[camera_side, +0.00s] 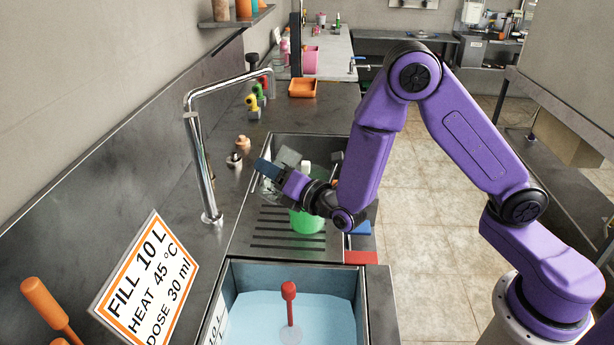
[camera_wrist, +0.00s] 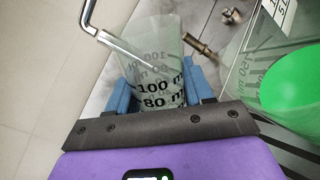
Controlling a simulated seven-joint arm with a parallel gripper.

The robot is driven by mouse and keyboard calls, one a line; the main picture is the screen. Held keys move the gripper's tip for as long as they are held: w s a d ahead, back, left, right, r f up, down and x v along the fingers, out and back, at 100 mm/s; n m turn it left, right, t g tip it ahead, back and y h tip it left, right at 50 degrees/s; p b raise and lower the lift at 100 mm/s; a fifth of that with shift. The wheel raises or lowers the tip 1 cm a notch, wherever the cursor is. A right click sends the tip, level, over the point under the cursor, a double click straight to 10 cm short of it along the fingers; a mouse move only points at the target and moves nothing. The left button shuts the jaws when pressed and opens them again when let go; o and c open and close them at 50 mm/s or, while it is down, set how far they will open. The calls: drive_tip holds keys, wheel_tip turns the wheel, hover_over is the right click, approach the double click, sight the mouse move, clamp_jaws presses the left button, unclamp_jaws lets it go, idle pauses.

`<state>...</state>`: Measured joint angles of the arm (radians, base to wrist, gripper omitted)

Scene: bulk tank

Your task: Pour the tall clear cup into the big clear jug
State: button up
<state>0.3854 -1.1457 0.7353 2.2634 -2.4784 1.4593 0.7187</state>
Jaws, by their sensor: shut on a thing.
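The tall clear cup (camera_wrist: 152,62) has dark marks reading 100 and 80 ml, and stands between the blue fingers of my gripper (camera_wrist: 163,88) in the wrist view. My gripper (camera_side: 268,170) is shut on it; in the side view the cup (camera_side: 289,156) is small, partly hidden and looks tilted. I cannot tell its contents. The big clear jug (camera_wrist: 240,72) is at the right of the wrist view, beside the cup, with bright green in it. In the side view the jug's green lower part (camera_side: 306,222) shows on the ridged drainboard, its upper part mostly behind my gripper.
A chrome tap (camera_side: 196,150) stands left of my gripper. A basin of pale blue liquid (camera_side: 258,310) with a red-handled tool (camera_side: 289,292) is in front. A sign (camera_side: 146,275) leans at left. Red and blue blocks (camera_side: 361,257) lie right of the jug.

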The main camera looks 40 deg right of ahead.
drive_tip(key=shift+r+n, duration=0.35)
drive_tip(key=shift+n, duration=0.45)
drive_tip(key=shift+a+f+n, duration=0.2)
drive_tip(key=shift+f+n, duration=0.15)
drive_tip(key=shift+n, duration=0.05)
drive_tip(key=a+f+n, duration=0.3)
drive_tip(key=f+n, duration=0.3)
drive_tip(key=f, duration=0.2)
drive_tip(key=shift+s+n, duration=0.15)
drive_tip(key=shift+n, duration=0.25)
